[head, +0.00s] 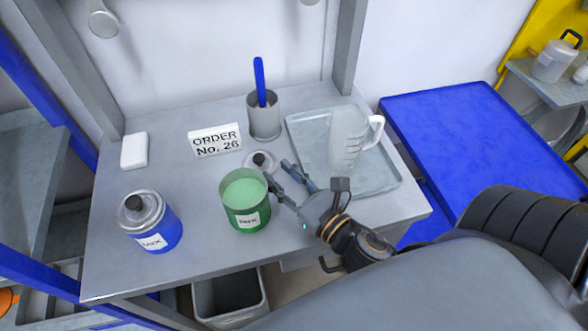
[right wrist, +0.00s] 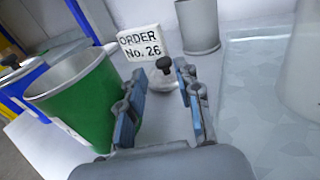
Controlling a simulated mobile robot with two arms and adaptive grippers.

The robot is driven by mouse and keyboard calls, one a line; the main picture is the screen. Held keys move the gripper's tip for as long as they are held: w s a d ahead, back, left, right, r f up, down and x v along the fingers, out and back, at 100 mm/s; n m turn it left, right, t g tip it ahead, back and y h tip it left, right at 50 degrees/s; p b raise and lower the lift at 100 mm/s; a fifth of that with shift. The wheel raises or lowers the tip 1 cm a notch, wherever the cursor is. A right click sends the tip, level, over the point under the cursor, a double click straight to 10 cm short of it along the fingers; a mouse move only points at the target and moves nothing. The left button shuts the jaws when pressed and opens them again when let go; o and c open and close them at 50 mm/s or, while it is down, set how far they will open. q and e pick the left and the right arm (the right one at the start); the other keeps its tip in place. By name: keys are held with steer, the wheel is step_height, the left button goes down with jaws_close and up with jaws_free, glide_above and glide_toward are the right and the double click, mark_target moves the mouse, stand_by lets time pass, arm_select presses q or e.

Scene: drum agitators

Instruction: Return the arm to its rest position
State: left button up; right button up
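My right gripper (head: 280,172) is just right of the open green can (head: 245,216), above the grey table. It is open. In the right wrist view its two blue-padded fingers (right wrist: 160,88) stand apart with nothing held between them. The left finger is close beside the green can (right wrist: 78,100); I cannot tell if they touch. A small round lid with a dark knob (right wrist: 165,74) lies on the table beyond the fingertips. It also shows in the head view (head: 262,157). The can holds light green liquid. My left gripper is not in view.
A clear jug (head: 345,143) stands on a grey tray (head: 382,184) at right. A cup (head: 264,122) holding a blue stick and an order sign (head: 215,140) stand behind. A closed blue can (head: 151,222) and a white block (head: 134,151) are at left. A bin (head: 228,298) is below the table.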

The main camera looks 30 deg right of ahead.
steer(key=shift+s+d+b, duration=0.25)
steer(key=shift+s+b, duration=0.15)
steer(key=shift+s, duration=0.75)
steer(key=shift+s+d+r, duration=0.1)
steer(key=shift+s+r, duration=0.05)
steer(key=shift+s, duration=0.5)
steer(key=shift+r, duration=0.15)
